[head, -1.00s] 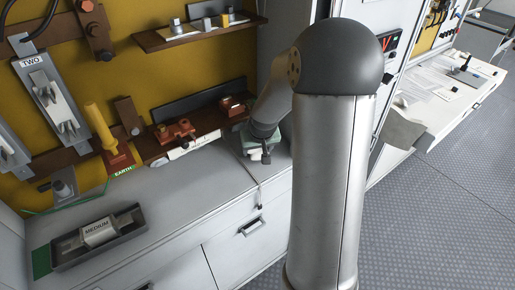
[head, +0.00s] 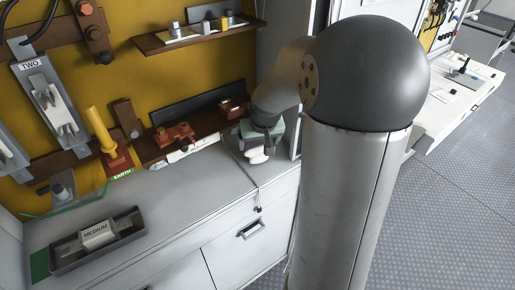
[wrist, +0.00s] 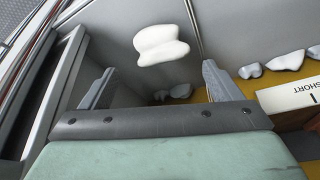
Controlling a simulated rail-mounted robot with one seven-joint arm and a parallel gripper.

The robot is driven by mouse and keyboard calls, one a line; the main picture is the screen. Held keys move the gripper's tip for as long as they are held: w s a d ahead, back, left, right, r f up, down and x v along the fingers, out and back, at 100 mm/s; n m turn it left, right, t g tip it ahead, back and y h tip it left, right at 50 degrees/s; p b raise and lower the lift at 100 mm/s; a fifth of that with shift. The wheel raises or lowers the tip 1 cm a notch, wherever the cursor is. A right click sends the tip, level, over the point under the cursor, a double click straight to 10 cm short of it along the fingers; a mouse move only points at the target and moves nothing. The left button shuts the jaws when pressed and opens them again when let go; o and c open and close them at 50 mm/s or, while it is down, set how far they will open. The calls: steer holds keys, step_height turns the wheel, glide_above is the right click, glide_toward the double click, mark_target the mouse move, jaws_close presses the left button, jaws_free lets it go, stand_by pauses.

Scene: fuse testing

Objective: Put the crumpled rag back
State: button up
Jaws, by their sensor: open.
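A white crumpled lump, which looks like the rag, shows in the wrist view (wrist: 160,45). It lies just beyond the fingertips and between their lines, apart from both fingers. In the head view the white lump (head: 258,156) shows just below my gripper, near the right end of the grey worktop. My gripper (wrist: 158,72) is open and empty, its two grey fingers spread wide. In the head view my gripper's green-topped body (head: 262,128) is visible, but the fingers are hard to make out.
A grey tray holding a fuse marked MEDIUM (head: 97,234) stands at the worktop's left. A brown shelf (head: 210,122) with red-brown fittings (head: 174,134) runs along the yellow wall. A SHORT label (wrist: 290,95) and pale lumps (wrist: 285,61) are near my gripper's right. The middle worktop is clear.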

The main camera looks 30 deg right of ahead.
steer(key=s+a+n+g, duration=0.1)
steer(key=s+a, duration=0.4)
steer(key=s, duration=0.2)
steer(key=s+a+r+n+g, duration=0.1)
steer(key=s+a, duration=0.4)
steer(key=s, duration=0.3)
steer(key=s+a+g+y, duration=0.1)
steer(key=s+a, duration=0.3)
steer(key=s, duration=0.4)
steer(key=shift+s+a+r+n+g, duration=0.25)
steer(key=shift+a+r+n+g, duration=0.05)
steer(key=shift+a+n+g, duration=0.1)
